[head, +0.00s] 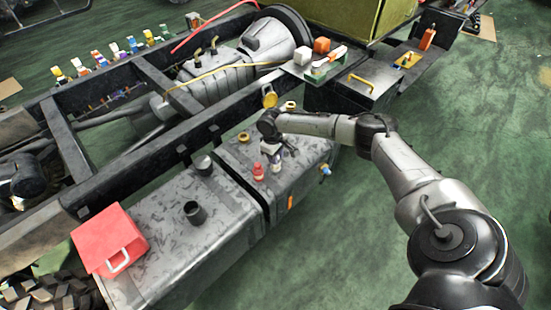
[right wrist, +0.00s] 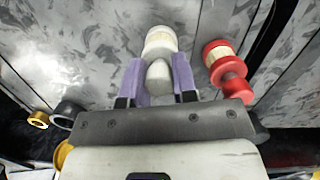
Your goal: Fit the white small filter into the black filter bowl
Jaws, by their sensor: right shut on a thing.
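My right gripper (head: 274,158) is over the grey tank top in the head view. In the right wrist view its purple-padded fingers (right wrist: 158,82) are shut on the white small filter (right wrist: 160,42), a pale rounded piece with a wider cream end. The filter shows only as a small pale spot under the gripper in the head view; whether it touches the tank is unclear. A black open cup, seemingly the black filter bowl (head: 195,213), stands upright on the nearer tank, left of the gripper and apart from it. My left gripper is not in view.
A red filter-like piece (head: 258,172) stands close beside my right gripper; it also shows in the right wrist view (right wrist: 227,72). A dark cylinder with a grey top (head: 203,165) and a brass cap (head: 243,137) are nearby. A red box (head: 108,240) sits at the tank's left end.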

